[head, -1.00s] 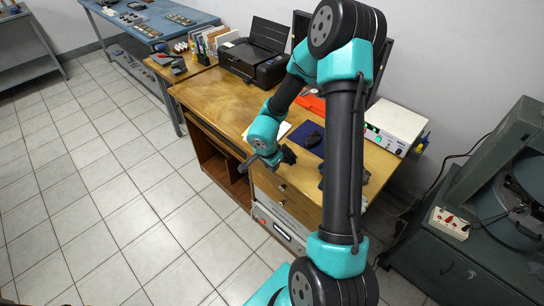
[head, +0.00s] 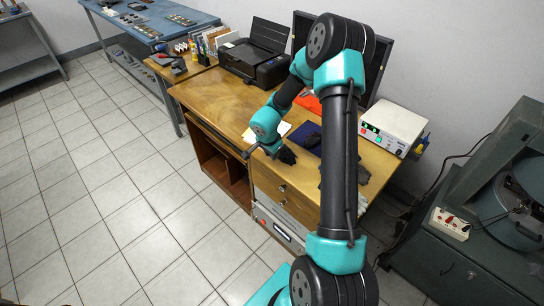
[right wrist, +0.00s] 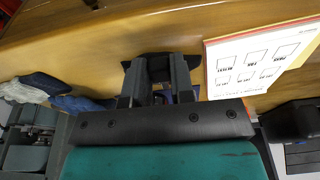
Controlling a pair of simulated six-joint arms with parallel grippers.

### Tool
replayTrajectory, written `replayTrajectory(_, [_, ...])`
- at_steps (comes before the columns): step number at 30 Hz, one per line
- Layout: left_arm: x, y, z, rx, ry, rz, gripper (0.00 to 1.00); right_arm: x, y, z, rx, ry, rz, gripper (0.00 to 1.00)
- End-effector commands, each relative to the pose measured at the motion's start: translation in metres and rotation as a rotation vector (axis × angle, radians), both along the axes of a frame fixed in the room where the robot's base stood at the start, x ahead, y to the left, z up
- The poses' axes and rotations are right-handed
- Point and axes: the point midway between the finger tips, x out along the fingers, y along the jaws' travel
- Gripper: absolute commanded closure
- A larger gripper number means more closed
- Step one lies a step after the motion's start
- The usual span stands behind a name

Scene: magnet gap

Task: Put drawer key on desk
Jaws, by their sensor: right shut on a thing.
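The wooden desk (head: 215,98) stands in the middle of the head view, with drawers (head: 285,200) at its right front. My right gripper (head: 288,156) is over the desk's front edge, above the drawers. In the right wrist view my right gripper (right wrist: 160,68) is shut on a small dark thing close above the wood; I take it to be the drawer key, but its shape is mostly hidden between the fingers. I cannot tell whether it touches the desk top. My left gripper is in neither view.
A sheet with printed boxes (right wrist: 262,62) lies beside the gripper. The desk's left middle is clear.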

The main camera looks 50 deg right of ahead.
Motion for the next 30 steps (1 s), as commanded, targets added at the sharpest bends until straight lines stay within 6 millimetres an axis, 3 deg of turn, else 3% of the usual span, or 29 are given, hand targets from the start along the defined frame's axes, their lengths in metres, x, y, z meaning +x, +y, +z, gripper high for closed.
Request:
replayTrajectory(5, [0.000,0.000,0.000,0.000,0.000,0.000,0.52,0.000,0.000,-0.018,-0.001,0.000,0.001,0.91])
replayTrajectory(25, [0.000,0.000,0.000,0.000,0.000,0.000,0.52,0.000,0.000,-0.027,-0.001,-0.001,-0.001,0.91])
replayTrajectory(26, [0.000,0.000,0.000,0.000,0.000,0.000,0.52,0.000,0.000,-0.027,-0.001,-0.002,-0.001,0.76])
replayTrajectory(30, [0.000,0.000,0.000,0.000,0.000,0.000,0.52,0.000,0.000,-0.027,-0.001,-0.001,-0.001,0.62])
